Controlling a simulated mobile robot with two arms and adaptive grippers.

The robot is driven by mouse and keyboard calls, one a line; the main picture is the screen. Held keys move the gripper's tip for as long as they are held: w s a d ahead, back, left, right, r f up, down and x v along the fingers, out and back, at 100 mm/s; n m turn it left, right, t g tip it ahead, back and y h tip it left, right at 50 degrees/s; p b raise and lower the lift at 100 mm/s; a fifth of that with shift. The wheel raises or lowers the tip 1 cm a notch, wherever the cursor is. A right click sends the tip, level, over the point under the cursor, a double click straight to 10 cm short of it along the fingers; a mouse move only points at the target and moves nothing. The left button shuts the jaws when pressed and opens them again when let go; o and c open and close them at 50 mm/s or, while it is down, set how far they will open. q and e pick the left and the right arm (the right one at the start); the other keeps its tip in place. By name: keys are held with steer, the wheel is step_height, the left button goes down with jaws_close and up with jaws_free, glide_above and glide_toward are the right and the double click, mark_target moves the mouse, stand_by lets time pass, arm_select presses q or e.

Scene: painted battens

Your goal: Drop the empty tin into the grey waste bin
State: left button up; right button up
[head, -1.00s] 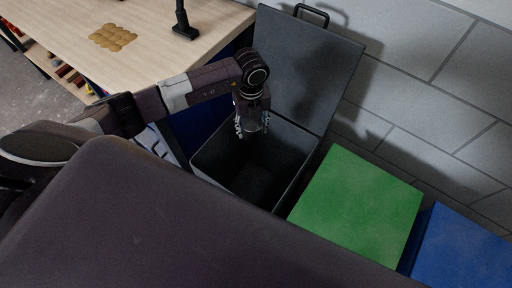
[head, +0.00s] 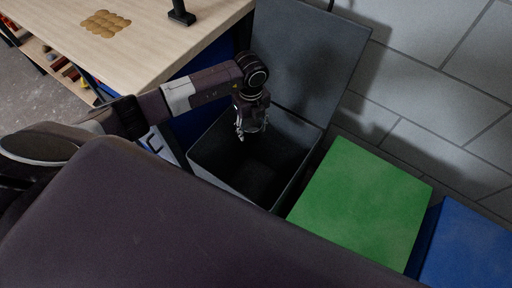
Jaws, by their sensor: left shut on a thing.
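The grey waste bin (head: 297,170) stands open in the middle of the head view, its dark lid (head: 300,62) raised against the wall. My left gripper (head: 252,127) points down over the bin's opening, near its back side. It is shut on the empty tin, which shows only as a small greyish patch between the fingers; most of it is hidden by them. The bin's inside is dark, and I cannot make out anything in it. My right gripper is not in view.
A green-topped box (head: 362,200) stands right beside the bin, with a blue one (head: 470,245) beyond it. A wooden workbench (head: 150,50) is at the upper left, with round tan pieces (head: 105,23) and a black stand (head: 181,14). A grey block wall (head: 440,90) rises behind.

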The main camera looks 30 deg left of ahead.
arm_select(q)
steer(key=o, duration=1.2)
step_height(320, 180, up, 12)
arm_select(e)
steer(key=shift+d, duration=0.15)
